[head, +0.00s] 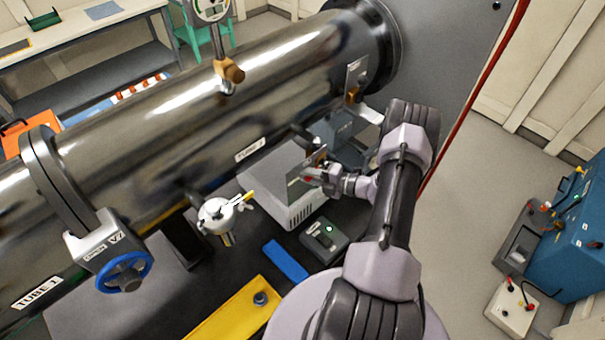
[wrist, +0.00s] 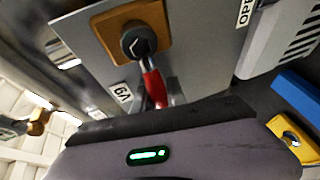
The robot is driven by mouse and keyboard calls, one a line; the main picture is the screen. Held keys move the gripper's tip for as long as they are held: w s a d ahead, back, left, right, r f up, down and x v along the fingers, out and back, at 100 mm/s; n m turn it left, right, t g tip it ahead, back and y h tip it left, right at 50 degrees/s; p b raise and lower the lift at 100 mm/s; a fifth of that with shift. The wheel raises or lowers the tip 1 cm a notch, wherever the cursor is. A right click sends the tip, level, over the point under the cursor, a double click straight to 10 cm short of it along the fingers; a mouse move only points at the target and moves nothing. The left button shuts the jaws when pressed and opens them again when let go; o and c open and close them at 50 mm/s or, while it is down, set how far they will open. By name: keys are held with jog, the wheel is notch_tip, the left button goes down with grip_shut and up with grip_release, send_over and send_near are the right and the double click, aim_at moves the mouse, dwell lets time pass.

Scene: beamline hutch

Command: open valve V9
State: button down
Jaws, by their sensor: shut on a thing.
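Valve V9 has a brass body with a dark hub (wrist: 138,42) and a red lever (wrist: 154,88), mounted on a grey plate (wrist: 205,45) in the wrist view. The plate carries a V9 label (wrist: 122,93), upside down here, and a partly cut-off label reading "OPE" at its right edge. In the head view the plate (head: 297,186) stands below the large tube. My gripper (head: 318,175) is at this plate and shut on the red lever. The fingertips are mostly hidden in the wrist view, so the exact grip is unclear.
The big steel tube (head: 200,110) runs just above my gripper. Valve V7 (head: 123,272) has a blue handwheel at left. A white box (head: 293,213) and a dark box with a green light (head: 325,240) are close by.

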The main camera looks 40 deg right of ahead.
jog(key=shift+f, duration=0.1)
jog(key=f+n+h+b, duration=0.1)
jog(key=n, duration=0.1)
jog(key=d+f+n+h+b, duration=0.1)
jog(key=f+b, duration=0.1)
jog(key=d+f+n+g+h+b, duration=0.1)
jog(key=f+n+b, duration=0.1)
jog(key=shift+n+h, duration=0.3)
jog(key=shift+h, duration=0.1)
jog(key=shift+w+d+f+n+h+b, duration=0.1)
jog(key=shift+d+f+n+h+b, duration=0.2)
jog(key=shift+d+n+h+b, duration=0.6)
jog(key=shift+a+y, duration=0.15)
jog(key=shift+y, duration=0.15)
jog(key=c, duration=1.3)
grip_release()
jog(key=shift+c, duration=0.2)
